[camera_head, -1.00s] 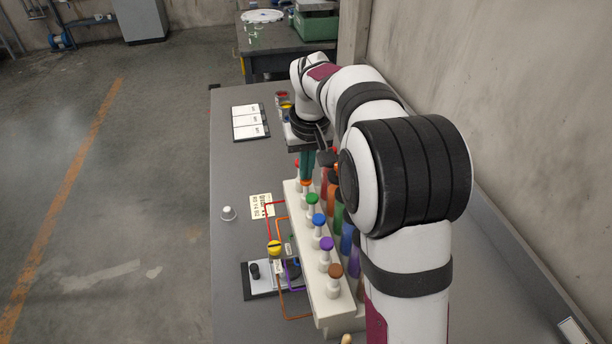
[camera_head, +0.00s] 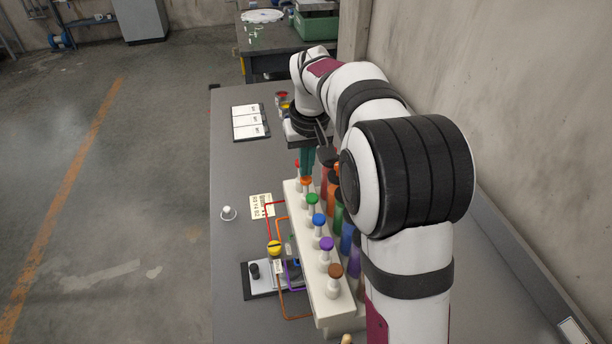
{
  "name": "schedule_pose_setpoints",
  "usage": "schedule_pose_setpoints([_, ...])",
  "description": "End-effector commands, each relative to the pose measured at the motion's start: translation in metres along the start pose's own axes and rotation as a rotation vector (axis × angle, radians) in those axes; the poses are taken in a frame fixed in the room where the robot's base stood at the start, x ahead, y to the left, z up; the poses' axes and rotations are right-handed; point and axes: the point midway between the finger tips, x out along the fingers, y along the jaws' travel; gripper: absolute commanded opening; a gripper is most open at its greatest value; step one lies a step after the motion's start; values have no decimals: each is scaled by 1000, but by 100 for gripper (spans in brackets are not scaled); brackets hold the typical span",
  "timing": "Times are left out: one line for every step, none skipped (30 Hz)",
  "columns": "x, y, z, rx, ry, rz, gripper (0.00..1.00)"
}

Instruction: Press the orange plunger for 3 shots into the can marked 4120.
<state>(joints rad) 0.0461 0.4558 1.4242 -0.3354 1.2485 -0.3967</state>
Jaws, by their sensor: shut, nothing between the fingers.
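The orange plunger (camera_head: 306,182) is near the far end of a cream dispenser block (camera_head: 332,309), in a row of coloured plungers. My gripper (camera_head: 307,172) is shut and empty, its teal fingers pointing down just above the orange cap. I cannot tell whether the tips touch it. No can marked 4120 can be made out. Small open pots with red and yellow inside (camera_head: 283,104) stand beyond the gripper, partly hidden by my arm, with no readable mark.
Green (camera_head: 312,199), blue (camera_head: 319,219), purple (camera_head: 327,243) and brown (camera_head: 335,270) plungers stand nearer. A yellow knob (camera_head: 274,247), a printed card (camera_head: 262,206), a small white-topped item (camera_head: 228,213) and a board of white cards (camera_head: 250,122) lie left. The wall is right.

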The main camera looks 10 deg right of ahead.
Motion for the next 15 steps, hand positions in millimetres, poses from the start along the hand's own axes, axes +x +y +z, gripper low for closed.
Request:
schedule_pose_setpoints([2, 0, 1, 0, -2, 0, 0])
schedule_pose_setpoints([4, 0, 1, 0, -2, -1, 0])
schedule_pose_setpoints([5, 0, 2, 0, -2, -1, 0])
schedule_pose_setpoints([6, 0, 2, 0, -2, 0, 0])
schedule_pose_setpoints([7, 0, 2, 0, -1, 0, 0])
schedule_pose_setpoints([9, 0, 2, 0, -1, 0, 0])
schedule_pose_setpoints([10, 0, 2, 0, -2, 0, 0])
schedule_pose_setpoints([11, 0, 3, 0, -2, 0, 0])
schedule_pose_setpoints([13, 0, 3, 0, -2, 0, 0])
schedule_pose_setpoints([14, 0, 3, 0, -2, 0, 0])
schedule_pose_setpoints([16, 0, 4, 0, -2, 0, 0])
schedule_pose_setpoints([17, 0, 4, 0, -2, 1, 0])
schedule_pose_setpoints([18, 0, 4, 0, -3, 0, 0])
schedule_pose_setpoints([20, 0, 5, 1, -3, 0, 0])
schedule_pose_setpoints([21, 0, 5, 1, -3, 0, 0])
